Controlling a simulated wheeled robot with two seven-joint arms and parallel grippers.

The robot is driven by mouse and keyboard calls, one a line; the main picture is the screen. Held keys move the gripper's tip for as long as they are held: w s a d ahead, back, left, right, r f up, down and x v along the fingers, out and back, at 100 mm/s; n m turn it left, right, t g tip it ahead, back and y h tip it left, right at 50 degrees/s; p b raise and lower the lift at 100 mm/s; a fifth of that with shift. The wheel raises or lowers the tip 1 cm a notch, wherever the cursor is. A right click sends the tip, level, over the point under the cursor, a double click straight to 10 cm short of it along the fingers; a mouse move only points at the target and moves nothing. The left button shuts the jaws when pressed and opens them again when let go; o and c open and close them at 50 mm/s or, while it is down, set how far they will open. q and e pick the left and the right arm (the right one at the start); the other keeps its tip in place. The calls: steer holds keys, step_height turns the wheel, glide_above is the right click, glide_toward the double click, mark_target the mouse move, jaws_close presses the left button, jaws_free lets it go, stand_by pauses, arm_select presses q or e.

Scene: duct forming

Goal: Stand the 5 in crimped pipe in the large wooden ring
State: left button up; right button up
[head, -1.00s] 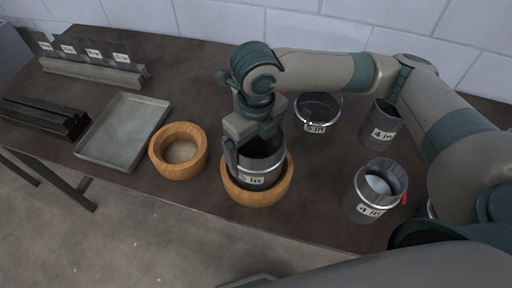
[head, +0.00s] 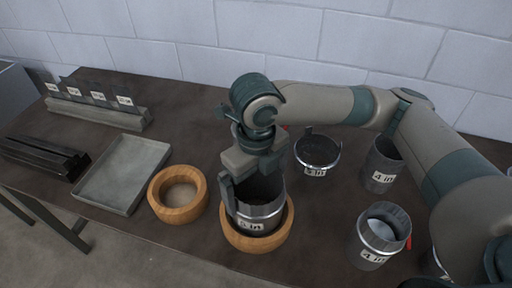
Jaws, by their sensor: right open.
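The dark 5 in pipe (head: 258,212) stands upright inside the large wooden ring (head: 233,238) near the table's front edge. Its crimped end and label show just above the ring. My right gripper (head: 252,185) is over the pipe's top rim, pointing down and open, with one finger outside the left wall. The other finger is hidden by the pipe and the gripper body. My left gripper is not in view.
A smaller wooden ring (head: 166,208) and a grey tray (head: 90,205) lie to the left. Another 5 in piece (head: 317,157) stands behind; two 4 in pipes (head: 381,168) (head: 367,250) stand to the right. Dark bars (head: 40,157) and a labelled rack (head: 100,113) are at the far left.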

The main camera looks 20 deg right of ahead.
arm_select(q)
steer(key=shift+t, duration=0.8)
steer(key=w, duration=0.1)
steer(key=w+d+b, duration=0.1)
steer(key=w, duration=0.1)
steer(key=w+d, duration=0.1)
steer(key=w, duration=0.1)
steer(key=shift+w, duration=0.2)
arm_select(e)
step_height(320, 180, up, 14)
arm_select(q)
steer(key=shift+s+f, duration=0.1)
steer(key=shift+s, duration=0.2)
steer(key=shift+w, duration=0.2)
